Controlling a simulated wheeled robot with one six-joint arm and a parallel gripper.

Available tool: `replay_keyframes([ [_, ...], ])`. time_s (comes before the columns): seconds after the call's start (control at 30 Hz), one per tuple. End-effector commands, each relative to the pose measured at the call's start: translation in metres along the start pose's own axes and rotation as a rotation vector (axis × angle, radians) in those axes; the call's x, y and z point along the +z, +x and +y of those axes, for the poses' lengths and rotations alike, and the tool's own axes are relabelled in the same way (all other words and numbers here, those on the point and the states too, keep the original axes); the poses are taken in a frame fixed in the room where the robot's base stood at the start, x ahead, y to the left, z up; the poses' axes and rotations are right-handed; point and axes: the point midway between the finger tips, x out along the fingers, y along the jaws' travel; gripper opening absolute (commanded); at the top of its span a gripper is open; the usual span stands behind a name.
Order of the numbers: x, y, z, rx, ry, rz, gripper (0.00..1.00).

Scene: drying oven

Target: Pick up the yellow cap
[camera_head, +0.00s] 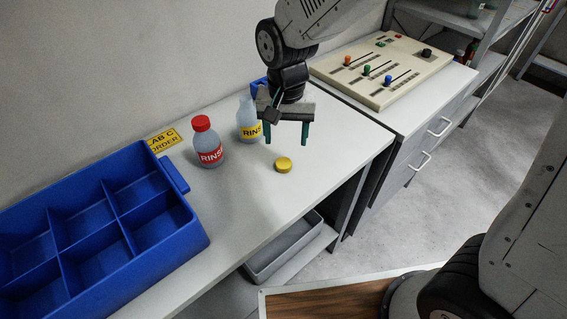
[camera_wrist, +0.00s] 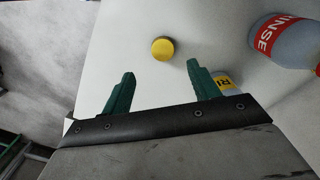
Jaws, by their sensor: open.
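The yellow cap (camera_head: 283,165) is a small round disc lying flat on the white table (camera_head: 262,205). In the wrist view the cap (camera_wrist: 162,49) sits beyond the fingertips, a little right of the middle between them. My gripper (camera_head: 287,141) points down above the table, behind the cap in the head view, with its two green fingers apart and nothing between them. It also shows in the wrist view (camera_wrist: 160,69). The cap is apart from both fingers.
A red-capped RINSE bottle (camera_head: 208,143) and a yellow-labelled bottle (camera_head: 246,119) without a visible cap stand left of my gripper. A blue divided crate (camera_head: 190,222) fills the table's left. A control panel (camera_head: 385,62) stands on the counter behind. Table in front of the cap is clear.

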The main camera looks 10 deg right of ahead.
Motion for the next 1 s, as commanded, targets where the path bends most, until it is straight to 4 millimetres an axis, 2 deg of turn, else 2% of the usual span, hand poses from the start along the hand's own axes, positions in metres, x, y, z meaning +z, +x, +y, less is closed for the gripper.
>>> replay_keyframes([
  [0.6, 0.000, 0.076, -0.005, 0.002, 0.003, -0.003, 0.61],
  [0.9, 0.000, 0.081, -0.005, 0.000, 0.003, -0.001, 0.61],
  [1.0, 0.000, 0.081, -0.005, 0.000, 0.003, -0.001, 0.33],
])
